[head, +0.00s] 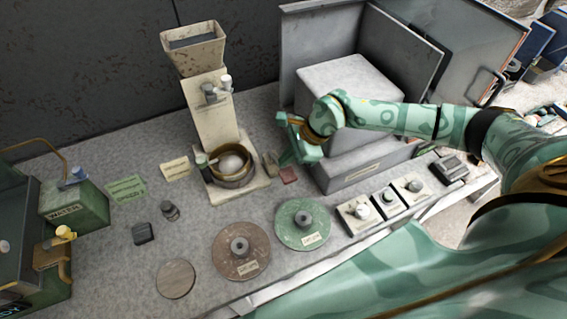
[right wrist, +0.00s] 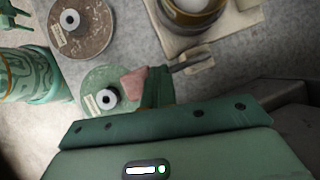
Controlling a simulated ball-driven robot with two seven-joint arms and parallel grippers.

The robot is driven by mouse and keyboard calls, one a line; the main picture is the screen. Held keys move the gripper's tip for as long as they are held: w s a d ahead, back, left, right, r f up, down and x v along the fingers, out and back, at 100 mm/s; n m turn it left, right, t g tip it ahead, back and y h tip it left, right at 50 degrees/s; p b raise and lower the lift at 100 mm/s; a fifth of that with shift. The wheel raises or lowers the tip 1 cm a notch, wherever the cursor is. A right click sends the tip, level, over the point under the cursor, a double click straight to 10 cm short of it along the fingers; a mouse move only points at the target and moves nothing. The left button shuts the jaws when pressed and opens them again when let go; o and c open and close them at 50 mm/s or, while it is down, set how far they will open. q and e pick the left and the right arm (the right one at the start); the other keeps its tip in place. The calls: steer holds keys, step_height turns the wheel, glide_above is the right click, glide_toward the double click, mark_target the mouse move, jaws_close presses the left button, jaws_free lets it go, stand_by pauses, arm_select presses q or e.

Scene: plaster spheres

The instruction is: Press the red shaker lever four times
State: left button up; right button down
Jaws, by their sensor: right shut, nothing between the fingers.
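The red shaker lever (head: 289,175) is a small flat reddish paddle just right of the dispenser's base. My right gripper (head: 291,148) is shut and empty, a little behind the paddle in the head view. In the right wrist view, the red paddle (right wrist: 133,82) shows just left of my shut fingers (right wrist: 158,92), which overlap its edge in the picture. I cannot tell whether they touch it. The beige dispenser (head: 211,112) has a hopper on top and a round bowl (head: 232,178) of pale material at its foot.
A green disc (head: 316,235) and a brown disc (head: 227,262) lie in front of the lever. Grey blocks (head: 350,82) stand behind my right forearm. Small knob boxes (head: 356,215) line the front right edge. A green box (head: 75,208) stands at the left.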

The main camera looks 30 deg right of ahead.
steer(key=shift+s+f+b, duration=0.2)
steer(key=shift+s+f, duration=0.1)
steer(key=shift+f, duration=0.25)
steer(key=shift+s+f+b, duration=0.15)
steer(key=shift+s+f, duration=0.1)
steer(key=shift+f, duration=0.3)
stand_by(1.1)
steer(key=shift+r, duration=0.1)
steer(key=r, duration=0.1)
steer(key=w+r+p, duration=0.1)
steer(key=r+p, duration=0.1)
steer(key=r, duration=0.1)
steer(key=shift+w+r, duration=0.1)
steer(key=shift+w, duration=0.3)
stand_by(0.4)
steer(key=r, duration=0.1)
steer(key=w+r+p, duration=0.1)
steer(key=r, duration=0.1)
steer(key=w+r, duration=0.1)
steer(key=shift+r+p, duration=0.3)
steer(key=shift+p, duration=0.1)
